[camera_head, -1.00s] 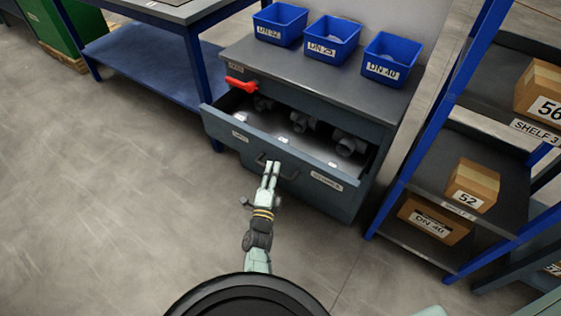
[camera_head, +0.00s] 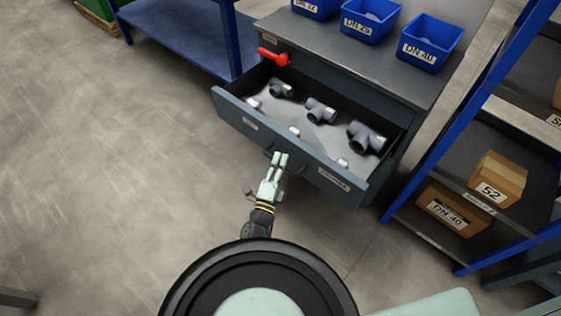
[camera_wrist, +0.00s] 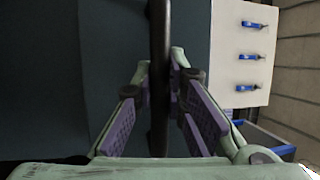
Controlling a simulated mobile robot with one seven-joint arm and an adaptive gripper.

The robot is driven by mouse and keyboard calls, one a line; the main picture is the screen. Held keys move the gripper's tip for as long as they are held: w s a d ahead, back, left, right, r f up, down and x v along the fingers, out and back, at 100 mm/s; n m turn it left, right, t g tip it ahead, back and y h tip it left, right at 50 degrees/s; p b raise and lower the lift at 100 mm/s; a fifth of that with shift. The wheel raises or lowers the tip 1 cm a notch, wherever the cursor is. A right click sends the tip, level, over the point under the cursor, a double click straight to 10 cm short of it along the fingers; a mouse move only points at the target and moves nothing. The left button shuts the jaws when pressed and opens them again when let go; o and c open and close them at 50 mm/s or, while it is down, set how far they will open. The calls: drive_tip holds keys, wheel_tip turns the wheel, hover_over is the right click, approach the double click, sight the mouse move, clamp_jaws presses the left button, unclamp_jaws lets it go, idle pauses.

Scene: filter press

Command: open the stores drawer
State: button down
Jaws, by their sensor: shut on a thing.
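The stores drawer (camera_head: 300,158) is pulled well out of the grey cabinet in the head view. Several grey pipe fittings (camera_head: 320,111) lie inside it, with small pale labels near the front. My gripper (camera_head: 281,158) is at the middle of the drawer front. In the wrist view the drawer's dark bar handle (camera_wrist: 158,75) runs between the two fingers of my gripper (camera_wrist: 160,75), which are closed around it.
A red handle (camera_head: 273,57) sticks out at the cabinet's upper left. Blue bins (camera_head: 430,40) stand on the cabinet top. A blue shelf rack with boxes (camera_head: 497,178) is on the right, a blue bench (camera_head: 180,35) at upper left. The floor to the left is clear.

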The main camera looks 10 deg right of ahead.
drive_tip(key=c, duration=1.6)
unclamp_jaws()
